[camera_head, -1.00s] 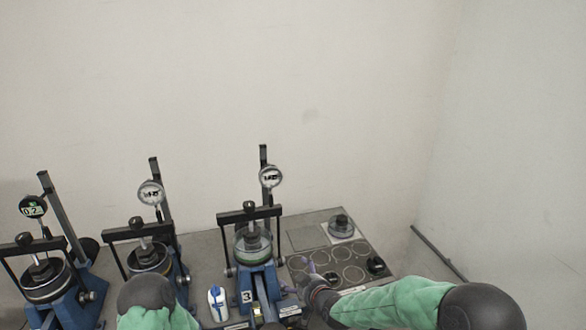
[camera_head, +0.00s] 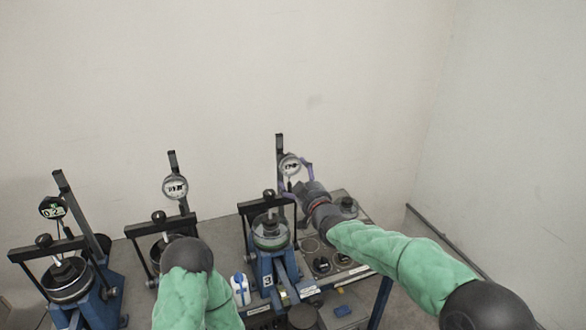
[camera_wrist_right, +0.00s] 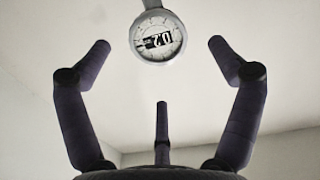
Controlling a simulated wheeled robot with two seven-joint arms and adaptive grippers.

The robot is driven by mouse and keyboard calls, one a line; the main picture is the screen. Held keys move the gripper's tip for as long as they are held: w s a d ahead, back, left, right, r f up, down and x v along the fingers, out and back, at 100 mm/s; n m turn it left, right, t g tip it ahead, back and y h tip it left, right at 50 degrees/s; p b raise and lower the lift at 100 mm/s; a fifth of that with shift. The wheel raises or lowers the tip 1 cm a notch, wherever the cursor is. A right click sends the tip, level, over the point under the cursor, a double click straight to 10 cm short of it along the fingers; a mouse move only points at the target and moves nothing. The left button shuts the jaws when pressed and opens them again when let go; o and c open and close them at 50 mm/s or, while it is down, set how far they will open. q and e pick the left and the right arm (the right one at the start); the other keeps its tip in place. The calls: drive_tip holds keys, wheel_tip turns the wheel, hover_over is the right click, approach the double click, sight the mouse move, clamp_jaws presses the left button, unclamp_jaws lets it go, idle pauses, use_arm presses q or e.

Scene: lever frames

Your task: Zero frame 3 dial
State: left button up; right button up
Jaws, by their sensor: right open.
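Frame 3 (camera_head: 267,268) is a blue stand with a "3" label, a black crossbar and a rear post. Its round white-faced dial (camera_head: 290,166) sits high on that post. In the right wrist view the dial (camera_wrist_right: 158,30) shows dark digits upside down, seemingly 0.2. My right gripper (camera_head: 297,176) is open at the dial in the head view.
Two similar frames with dials stand left, the middle one (camera_head: 175,187) and the far-left one (camera_head: 53,208). A blue-and-white object (camera_head: 240,289) lies by frame 3. A panel with round recesses (camera_head: 345,262) lies right, under my right arm. Walls enclose the back and right.

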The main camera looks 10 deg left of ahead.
sight(291, 166)
drive_tip(key=shift+p+x, duration=0.3)
drive_tip(key=shift+x, duration=2.25)
drive_tip(key=c, duration=1.2)
